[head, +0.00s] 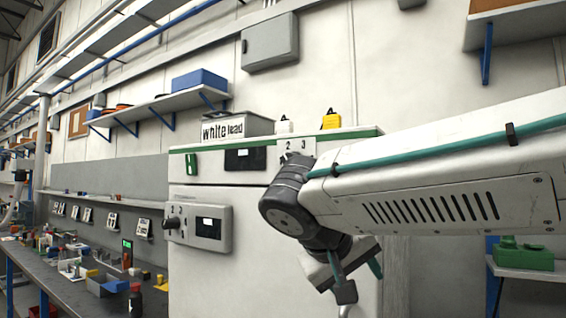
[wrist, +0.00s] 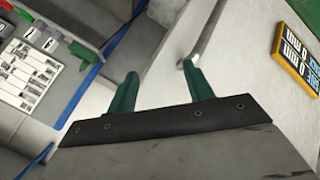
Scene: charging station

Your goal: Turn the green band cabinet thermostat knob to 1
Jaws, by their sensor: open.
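The white cabinet (head: 268,260) with a green band (head: 335,137) along its top stands at the centre of the head view. A white dial plate (head: 297,145) under the band shows 2 and 3; my arm hides the rest of it and any knob there. A second dial, with a black knob (head: 172,222), is on a grey box at the cabinet's left; its exact setting is too small to read. My gripper (head: 355,266) is low in front of the cabinet, below both dials. In the wrist view my gripper (wrist: 160,80) is open and empty, with green fingers. No knob shows there.
A metal bar handle (wrist: 203,35) runs close to the right fingertip in the wrist view; whether they touch is unclear. A yellow and black label (wrist: 298,55) is at right. A cluttered workbench (head: 65,280) stands left. A box marked "white lead" (head: 238,126) sits on the cabinet.

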